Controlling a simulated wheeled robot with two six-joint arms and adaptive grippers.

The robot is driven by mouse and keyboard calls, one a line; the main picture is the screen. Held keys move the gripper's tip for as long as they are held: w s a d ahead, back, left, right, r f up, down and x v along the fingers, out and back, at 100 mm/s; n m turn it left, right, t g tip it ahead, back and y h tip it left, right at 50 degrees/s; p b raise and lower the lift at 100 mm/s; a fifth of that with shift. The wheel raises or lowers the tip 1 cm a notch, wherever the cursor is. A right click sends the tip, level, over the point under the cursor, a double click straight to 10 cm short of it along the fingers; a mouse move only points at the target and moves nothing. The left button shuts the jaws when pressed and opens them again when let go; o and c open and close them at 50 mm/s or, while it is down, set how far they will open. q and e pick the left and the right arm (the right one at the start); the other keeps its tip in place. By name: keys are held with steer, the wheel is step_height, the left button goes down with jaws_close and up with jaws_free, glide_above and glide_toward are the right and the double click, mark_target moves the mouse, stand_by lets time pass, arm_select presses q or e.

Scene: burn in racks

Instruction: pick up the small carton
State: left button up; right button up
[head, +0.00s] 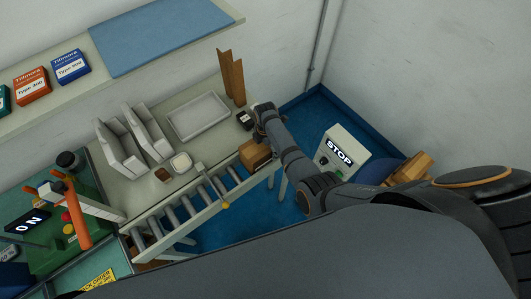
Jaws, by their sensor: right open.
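My right gripper (263,112) is at the end of my dark arm, which reaches in from the right. The gripper is just above the carton in the picture, over the bench's right end. It is open, and nothing shows between its fingers, though they are small and partly hidden by the wrist. I cannot tell whether it touches anything. My left gripper is not in view.
A small dark block (244,120) lies beside my right gripper. A roller conveyor (190,207) runs along the bench front. A STOP box (341,151) stands right of my arm.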

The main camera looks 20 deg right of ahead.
steer(key=shift+r, duration=0.1)
steer(key=shift+c, duration=1.1)
steer(key=shift+s, duration=0.1)
steer(key=c, duration=1.4)
steer(key=shift+c, duration=0.3)
